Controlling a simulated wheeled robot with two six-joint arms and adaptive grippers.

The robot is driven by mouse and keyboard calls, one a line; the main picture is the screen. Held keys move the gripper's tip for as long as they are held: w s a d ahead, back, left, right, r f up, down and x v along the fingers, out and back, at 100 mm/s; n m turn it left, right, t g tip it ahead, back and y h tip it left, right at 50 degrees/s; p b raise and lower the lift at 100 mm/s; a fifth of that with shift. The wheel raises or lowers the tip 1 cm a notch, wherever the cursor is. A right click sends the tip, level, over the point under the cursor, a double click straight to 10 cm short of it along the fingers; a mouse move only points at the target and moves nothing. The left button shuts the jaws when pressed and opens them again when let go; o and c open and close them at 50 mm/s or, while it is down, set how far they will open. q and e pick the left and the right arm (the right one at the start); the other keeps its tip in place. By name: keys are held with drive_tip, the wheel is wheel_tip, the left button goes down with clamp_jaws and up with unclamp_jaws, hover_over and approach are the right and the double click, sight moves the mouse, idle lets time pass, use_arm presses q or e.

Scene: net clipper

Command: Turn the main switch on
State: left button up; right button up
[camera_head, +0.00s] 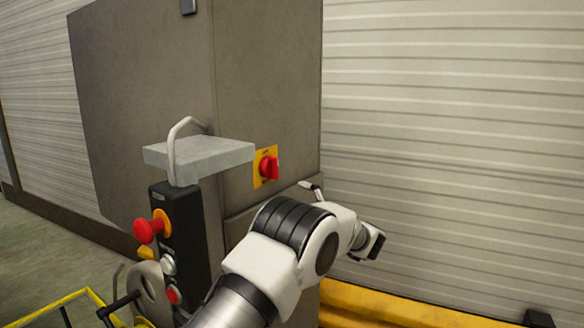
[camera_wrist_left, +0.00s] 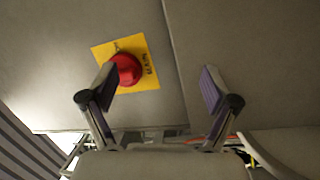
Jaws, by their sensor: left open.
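The main switch is a red rotary knob (camera_head: 269,168) on a yellow plate (camera_head: 259,180), set on the side of the grey cabinet. In the left wrist view, the knob (camera_wrist_left: 127,69) and its yellow plate (camera_wrist_left: 142,53) are left of centre. My left gripper (camera_wrist_left: 158,78) is open and empty, its fingers spread wide. The left finger's tip overlaps the left edge of the knob in that view; I cannot tell whether it touches. The right finger is over bare cabinet surface. My right gripper is not in view.
A dark control box with a red mushroom button (camera_head: 147,230) and smaller buttons stands left of my arm. A grey shelf block (camera_head: 200,158) with a bent metal handle sits above it. Yellow rails (camera_head: 370,303) run along the shuttered wall (camera_head: 460,150) at right.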

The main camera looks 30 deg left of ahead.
sight(278, 169)
use_arm(q)
wheel_tip(278, 169, up, 9)
drive_tip(key=s+n+g, duration=0.2)
drive_tip(key=n+g, duration=0.2)
drive_tip(key=n, duration=0.2)
drive_tip(key=shift+h, duration=0.3)
drive_tip(key=a+p, duration=0.1)
drive_tip(key=a, duration=0.1)
drive_tip(key=a+p, duration=0.1)
drive_tip(key=a, duration=0.1)
drive_tip(key=w+a+p, duration=0.1)
drive_tip(key=a, duration=0.2)
drive_tip(key=shift+w+f+p, duration=0.1)
drive_tip(key=shift+f+p, duration=0.2)
drive_tip(key=shift+p, duration=0.05)
drive_tip(key=shift+d, duration=0.15)
drive_tip(key=c, duration=1.2)
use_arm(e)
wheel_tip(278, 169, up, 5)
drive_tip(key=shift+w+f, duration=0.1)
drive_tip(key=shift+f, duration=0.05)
